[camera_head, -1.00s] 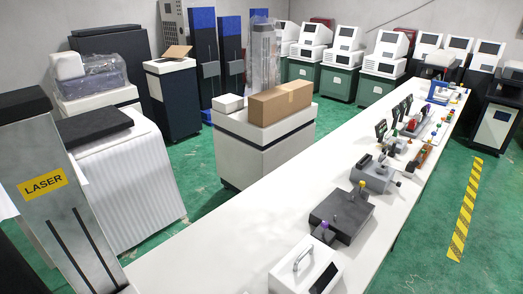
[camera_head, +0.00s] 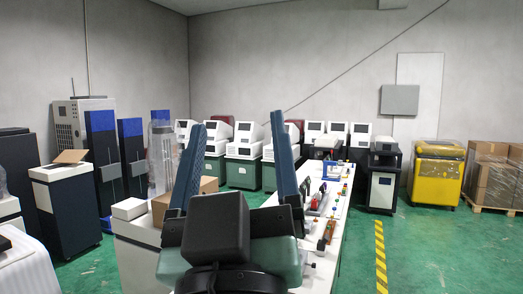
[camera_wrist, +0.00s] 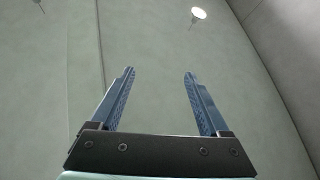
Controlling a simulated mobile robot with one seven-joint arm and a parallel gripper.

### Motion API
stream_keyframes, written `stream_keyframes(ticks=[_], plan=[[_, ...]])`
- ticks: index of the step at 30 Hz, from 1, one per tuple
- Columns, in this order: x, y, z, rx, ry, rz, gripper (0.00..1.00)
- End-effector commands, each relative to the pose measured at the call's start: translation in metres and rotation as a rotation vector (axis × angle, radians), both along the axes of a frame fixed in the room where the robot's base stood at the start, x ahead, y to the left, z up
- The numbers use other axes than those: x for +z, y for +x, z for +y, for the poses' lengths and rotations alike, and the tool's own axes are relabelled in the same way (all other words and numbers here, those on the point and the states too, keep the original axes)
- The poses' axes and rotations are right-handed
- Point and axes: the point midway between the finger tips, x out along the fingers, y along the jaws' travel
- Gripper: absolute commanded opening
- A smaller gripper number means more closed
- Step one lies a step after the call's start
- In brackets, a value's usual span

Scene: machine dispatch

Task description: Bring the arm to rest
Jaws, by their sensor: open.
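My gripper (camera_head: 236,135) is raised in front of the head camera, with its two long blue ridged fingers pointing up and spread wide apart. The wrist view shows the same gripper (camera_wrist: 159,75) with a clear gap between the fingers and nothing in it. Behind the fingers the wrist view has only bare grey wall and ceiling with a round lamp (camera_wrist: 198,13). My gripper hides part of the white bench (camera_head: 338,225) in the head view.
The bench carries several small devices. White machines (camera_head: 247,131) line the back wall. A yellow machine (camera_head: 437,173) and wrapped cartons (camera_head: 490,170) stand right. Green floor (camera_head: 430,245) is open at right, beside a yellow-black strip (camera_head: 381,260).

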Motion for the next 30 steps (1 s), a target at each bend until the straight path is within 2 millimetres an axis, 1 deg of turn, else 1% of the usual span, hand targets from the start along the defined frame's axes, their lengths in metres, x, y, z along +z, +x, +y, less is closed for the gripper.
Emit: stream_keyframes(ticks=[1,3,6,9,17,20,27,30], plan=[[0.020,-0.017,-0.010,0.015,0.053,-0.073,0.80],[0.038,-0.035,-0.018,0.042,0.109,-0.146,0.80],[0.051,-0.048,-0.023,0.067,0.149,-0.198,0.80],[0.053,-0.051,-0.024,0.075,0.159,-0.210,0.80],[0.052,-0.049,-0.024,0.073,0.157,-0.205,0.80],[0.037,-0.049,-0.023,0.075,0.157,-0.204,0.80],[-0.016,-0.049,-0.022,0.083,0.158,-0.203,0.80],[-0.029,-0.049,-0.021,0.087,0.159,-0.203,0.80]])
